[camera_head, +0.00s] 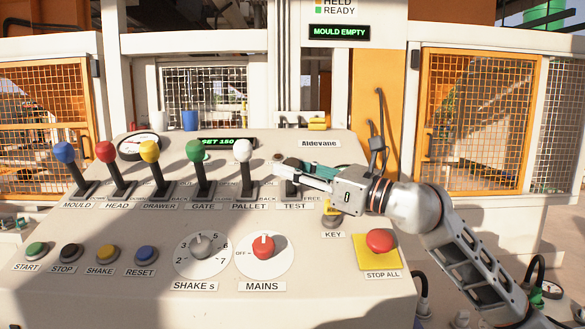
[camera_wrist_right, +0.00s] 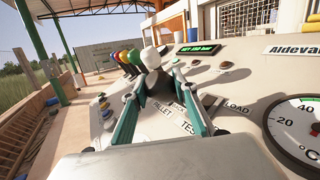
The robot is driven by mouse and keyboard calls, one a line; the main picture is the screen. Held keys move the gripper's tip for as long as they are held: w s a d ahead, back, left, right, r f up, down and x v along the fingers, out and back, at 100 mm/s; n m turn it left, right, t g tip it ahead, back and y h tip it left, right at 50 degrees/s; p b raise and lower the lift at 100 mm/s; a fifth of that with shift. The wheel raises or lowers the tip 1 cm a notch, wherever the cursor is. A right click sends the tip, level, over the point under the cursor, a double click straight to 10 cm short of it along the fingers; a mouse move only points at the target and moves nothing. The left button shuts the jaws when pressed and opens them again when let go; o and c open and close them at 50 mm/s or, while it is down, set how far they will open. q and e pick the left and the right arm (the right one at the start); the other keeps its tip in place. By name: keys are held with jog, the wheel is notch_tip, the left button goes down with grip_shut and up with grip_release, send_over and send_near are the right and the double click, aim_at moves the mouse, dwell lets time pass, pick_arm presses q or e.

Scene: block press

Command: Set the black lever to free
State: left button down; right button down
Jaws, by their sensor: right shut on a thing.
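The black lever (camera_head: 291,188) is the rightmost of the row, above the TEST label; BACK shows left of its slot and FREE right of it. My right gripper (camera_head: 280,171) reaches in from the right and is shut on the top of this lever, hiding its knob in the head view. In the right wrist view the dark knob (camera_wrist_right: 157,81) shows between the fingertips, with the white knob (camera_wrist_right: 150,58) just beyond. The lever looks roughly upright; its exact tilt is hard to tell. My left gripper is not in view.
The white PALLET lever (camera_head: 243,152) stands close left of the gripper, with green, yellow, red and blue levers further left. The KEY switch (camera_head: 332,215) and red STOP ALL button (camera_head: 380,240) sit below my right arm. A sign reads MOULD EMPTY (camera_head: 339,32).

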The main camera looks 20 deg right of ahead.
jog(key=shift+a+f, duration=0.2)
jog(key=shift+f, duration=0.2)
jog(key=c, duration=1.6)
grip_release()
jog(key=shift+d+r, duration=0.1)
jog(key=shift+r, duration=0.1)
jog(key=v, duration=1.2)
